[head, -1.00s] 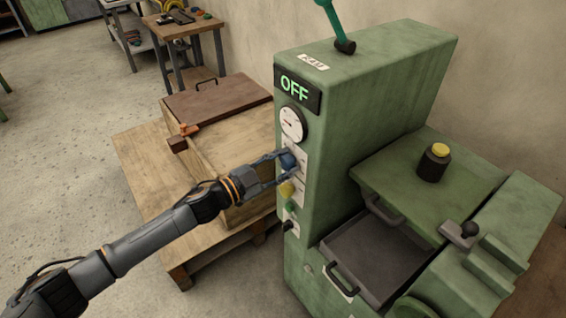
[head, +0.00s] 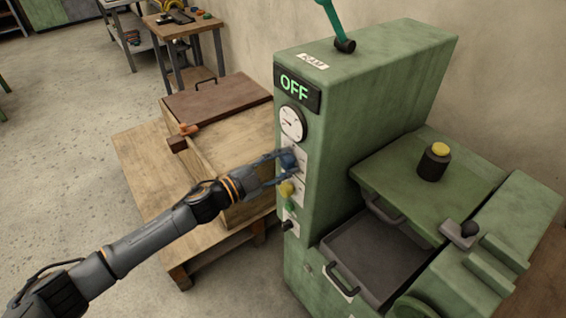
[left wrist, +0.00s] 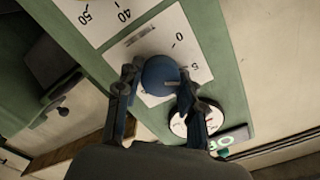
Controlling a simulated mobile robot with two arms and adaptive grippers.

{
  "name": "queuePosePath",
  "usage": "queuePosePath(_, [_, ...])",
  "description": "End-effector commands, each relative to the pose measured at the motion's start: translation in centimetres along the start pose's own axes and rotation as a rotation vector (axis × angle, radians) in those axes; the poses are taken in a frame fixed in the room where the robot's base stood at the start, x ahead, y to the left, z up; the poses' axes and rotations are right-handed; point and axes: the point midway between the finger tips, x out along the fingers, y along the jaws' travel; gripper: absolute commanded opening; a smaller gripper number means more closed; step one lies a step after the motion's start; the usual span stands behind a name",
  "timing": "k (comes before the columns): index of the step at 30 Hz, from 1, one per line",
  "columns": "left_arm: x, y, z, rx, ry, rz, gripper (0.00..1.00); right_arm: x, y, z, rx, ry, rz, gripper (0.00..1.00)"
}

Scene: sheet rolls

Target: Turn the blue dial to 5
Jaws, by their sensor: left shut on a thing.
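The blue dial (head: 288,160) sits on a white plate on the front of the green machine (head: 385,100). In the left wrist view the blue dial (left wrist: 158,74) is round, with a pale mark (left wrist: 173,83) toward its right side. The plate's printed 0 and 5 (left wrist: 195,68) lie right of the dial, turned in the picture; the mark points roughly to the side of the 5. I cannot tell if it lines up exactly. My left gripper (head: 279,167) is shut on the dial, one finger on each side. My right gripper is not in view.
Below the dial are a yellow knob (head: 286,188), a green button (head: 290,207) and a black knob (head: 289,225). Above it are a round gauge (head: 293,124) and a display reading OFF (head: 296,87). A wooden crate (head: 230,140) stands close behind my left arm.

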Motion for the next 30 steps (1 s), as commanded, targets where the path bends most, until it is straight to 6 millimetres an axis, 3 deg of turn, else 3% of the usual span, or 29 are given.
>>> queuePosePath(1, [0.0, 0.0, 0.0, 0.0, 0.001, 0.0, 0.4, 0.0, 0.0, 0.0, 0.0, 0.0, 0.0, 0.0])
queuePosePath(4, [0.0, 0.0, 0.0, -0.001, 0.001, 0.0, 0.6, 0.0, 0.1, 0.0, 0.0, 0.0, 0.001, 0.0])
queuePosePath(16, [-0.5, 0.0, 0.1, -0.001, -0.001, 0.0, 0.61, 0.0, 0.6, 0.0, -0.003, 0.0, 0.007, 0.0])
queuePosePath(20, [-2.4, 0.1, 0.2, -0.001, -0.003, 0.002, 0.61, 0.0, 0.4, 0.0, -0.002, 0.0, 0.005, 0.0])
queuePosePath(30, [-9.5, 0.1, 0.1, -0.001, -0.002, 0.003, 0.61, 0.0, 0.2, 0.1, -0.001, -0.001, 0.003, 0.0])
